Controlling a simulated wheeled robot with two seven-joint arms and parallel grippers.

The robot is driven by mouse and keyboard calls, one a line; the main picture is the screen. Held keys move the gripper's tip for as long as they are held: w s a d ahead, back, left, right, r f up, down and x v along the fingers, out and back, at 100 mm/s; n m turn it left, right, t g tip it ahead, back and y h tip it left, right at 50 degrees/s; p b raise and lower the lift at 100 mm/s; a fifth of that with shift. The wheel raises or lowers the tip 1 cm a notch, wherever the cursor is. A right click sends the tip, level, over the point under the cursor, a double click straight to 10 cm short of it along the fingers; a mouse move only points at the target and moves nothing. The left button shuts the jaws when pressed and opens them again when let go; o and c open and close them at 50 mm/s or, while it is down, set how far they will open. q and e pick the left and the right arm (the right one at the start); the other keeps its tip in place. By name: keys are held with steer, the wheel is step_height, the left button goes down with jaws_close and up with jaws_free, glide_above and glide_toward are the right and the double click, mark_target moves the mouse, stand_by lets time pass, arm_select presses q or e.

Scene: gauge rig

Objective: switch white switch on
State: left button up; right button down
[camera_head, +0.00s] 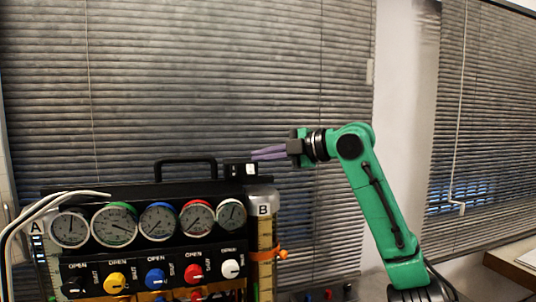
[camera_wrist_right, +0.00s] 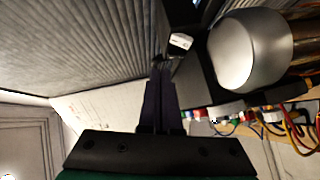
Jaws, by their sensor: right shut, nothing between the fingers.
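The white switch (camera_head: 250,169) sits in a small black box on top of the gauge rig, near its right end. It also shows in the wrist view (camera_wrist_right: 181,41), just beyond and right of the fingertips. My right gripper (camera_head: 254,155) is shut and empty, its purple fingers pointing left. In the head view the fingertips are just above the switch box; I cannot tell whether they touch it. In the wrist view the closed fingers (camera_wrist_right: 160,68) end close beside the switch. The switch's position is too small to read. My left gripper is not in view.
The rig (camera_head: 130,188) has a row of round gauges (camera_head: 157,222), several coloured knobs (camera_head: 155,279) below, and a black handle (camera_head: 185,161) on top. White cables (camera_head: 50,203) arch over its left end. Window blinds (camera_head: 220,70) stand behind.

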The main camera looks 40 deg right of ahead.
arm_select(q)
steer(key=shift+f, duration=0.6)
arm_select(e)
steer(key=r+v, duration=0.2)
steer(key=v, duration=0.7)
steer(key=shift+w+d, duration=0.25)
steer(key=shift+d, duration=0.15)
